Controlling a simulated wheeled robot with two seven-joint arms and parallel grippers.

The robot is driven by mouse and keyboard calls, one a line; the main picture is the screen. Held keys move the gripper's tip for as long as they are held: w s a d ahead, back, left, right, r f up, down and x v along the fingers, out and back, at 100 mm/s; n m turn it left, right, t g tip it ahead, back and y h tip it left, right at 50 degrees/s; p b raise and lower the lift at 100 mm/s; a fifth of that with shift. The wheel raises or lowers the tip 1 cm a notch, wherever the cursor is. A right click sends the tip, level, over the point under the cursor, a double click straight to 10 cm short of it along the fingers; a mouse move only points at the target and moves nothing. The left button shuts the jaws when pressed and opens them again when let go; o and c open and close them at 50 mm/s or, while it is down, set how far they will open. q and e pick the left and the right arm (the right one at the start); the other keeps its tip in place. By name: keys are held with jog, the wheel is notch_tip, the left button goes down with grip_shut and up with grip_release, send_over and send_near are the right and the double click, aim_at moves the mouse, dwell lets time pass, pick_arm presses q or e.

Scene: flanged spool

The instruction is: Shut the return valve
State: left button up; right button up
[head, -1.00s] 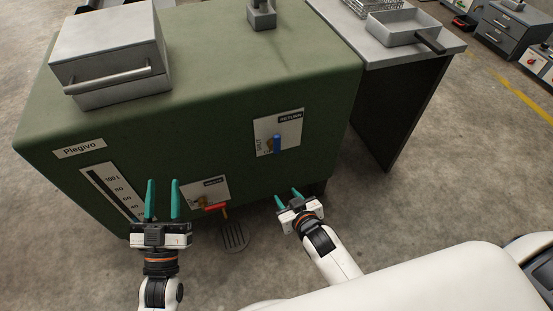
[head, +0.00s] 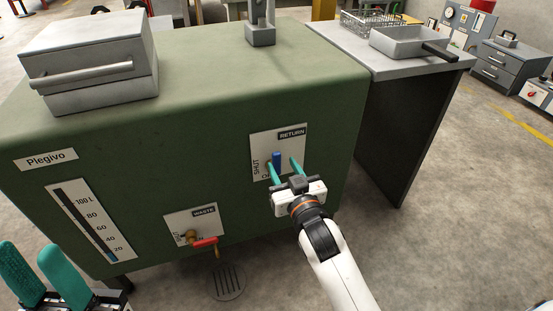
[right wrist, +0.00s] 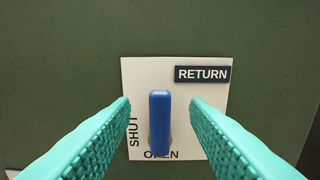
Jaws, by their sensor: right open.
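The return valve's blue handle (head: 276,161) stands upright in front of a white plate on the green tank. In the right wrist view the handle (right wrist: 160,120) is vertical, its lower end over the word OPEN; SHUT is printed along the plate's left side. My right gripper (head: 281,163) is open at the plate, one teal finger on each side of the handle. Gaps show between the handle and both fingers in the wrist view. My left gripper (head: 42,265) is open and empty at the lower left, its fingers apart.
The waste valve's red handle (head: 205,242) is below and left on its own plate. A level gauge (head: 90,222) is further left. A floor drain (head: 228,282) lies below the tank. A grey side table (head: 350,45) with a tray stands right.

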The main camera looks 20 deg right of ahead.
aim_at(277, 158)
jog(key=shift+w+a+b, duration=0.1)
jog(key=shift+w+b, duration=0.5)
jog(key=shift+w, duration=2.05)
grip_shut()
